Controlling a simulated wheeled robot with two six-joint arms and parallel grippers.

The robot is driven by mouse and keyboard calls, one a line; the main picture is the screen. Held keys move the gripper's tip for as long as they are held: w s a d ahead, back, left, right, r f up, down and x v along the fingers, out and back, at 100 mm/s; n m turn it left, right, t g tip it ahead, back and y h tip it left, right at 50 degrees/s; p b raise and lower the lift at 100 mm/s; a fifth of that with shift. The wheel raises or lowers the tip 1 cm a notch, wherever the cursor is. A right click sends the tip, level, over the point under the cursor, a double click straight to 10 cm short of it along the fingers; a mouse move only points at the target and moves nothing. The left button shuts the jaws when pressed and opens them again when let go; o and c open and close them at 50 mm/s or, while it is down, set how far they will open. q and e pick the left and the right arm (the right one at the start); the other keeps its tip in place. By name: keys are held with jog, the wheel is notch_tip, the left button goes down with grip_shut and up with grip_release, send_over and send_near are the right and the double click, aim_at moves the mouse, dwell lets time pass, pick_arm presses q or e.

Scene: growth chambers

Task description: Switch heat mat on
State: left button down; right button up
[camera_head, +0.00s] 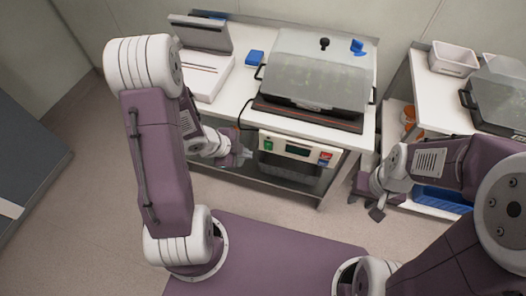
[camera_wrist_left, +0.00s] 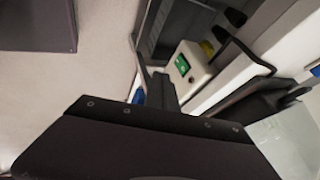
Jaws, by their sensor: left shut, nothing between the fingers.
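The heat mat (camera_head: 300,114) is a dark slab with a reddish edge under a lidded clear propagator (camera_head: 315,70) on the white bench. A white control box (camera_head: 298,147) with a green switch (camera_head: 268,144), a dark display and a red-and-blue label hangs at the bench's front edge. My left gripper (camera_head: 243,155) is shut and empty, just left of the box's green-switch end. In the left wrist view, the box (camera_wrist_left: 190,68) and its green part (camera_wrist_left: 182,65) appear beyond my finger. Whether the finger touches is unclear. My right gripper (camera_head: 366,207) is open and empty, low between the benches.
A black cable (camera_head: 241,112) runs by the mat's left side. A grey-lidded white device (camera_head: 205,65) and a blue block (camera_head: 254,57) stand at the bench's left. A second bench (camera_head: 440,110) at right holds a white tub (camera_head: 453,58) and another propagator.

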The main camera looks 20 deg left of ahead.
aim_at(268, 146)
pick_arm(q)
jog(key=w+d+f+b, duration=0.1)
jog(key=w+f, duration=0.1)
jog(key=f, duration=0.1)
jog(key=w+d+f+b, duration=0.1)
jog(key=w+f, duration=0.1)
jog(key=w, duration=0.1)
jog(key=w+d+f+b, duration=0.1)
jog(key=w+d+f, duration=0.1)
jog(key=w+f, duration=0.1)
jog(key=shift+w+f+b, duration=0.2)
jog(key=shift+f+b, duration=0.15)
jog(key=shift+b, duration=0.05)
jog(key=shift+a+f, duration=0.1)
